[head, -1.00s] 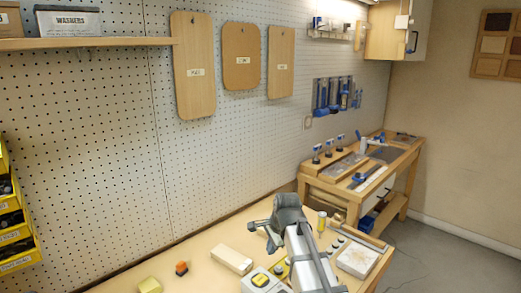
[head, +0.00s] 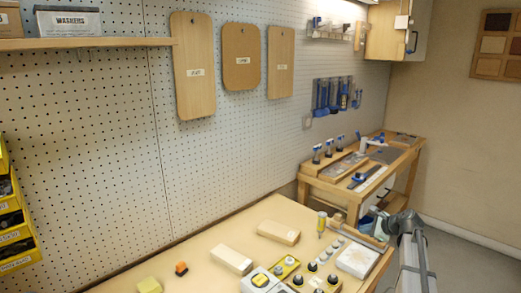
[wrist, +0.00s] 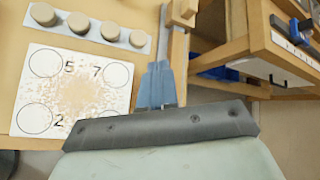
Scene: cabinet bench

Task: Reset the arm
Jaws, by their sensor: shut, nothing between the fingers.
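My gripper (wrist: 158,75) shows in the wrist view with its blue-grey fingers together and nothing between them. It is over the bench's edge, to the right of a white board (wrist: 70,88) with circles and numbers. In the head view my gripper's pale hand (head: 379,224) is at the right, beside the bench's right end. My arm (head: 413,255) comes up from the bottom right. The fingertips are hard to make out in that view.
A second bench (head: 350,180) stands behind. Floor is free at right.

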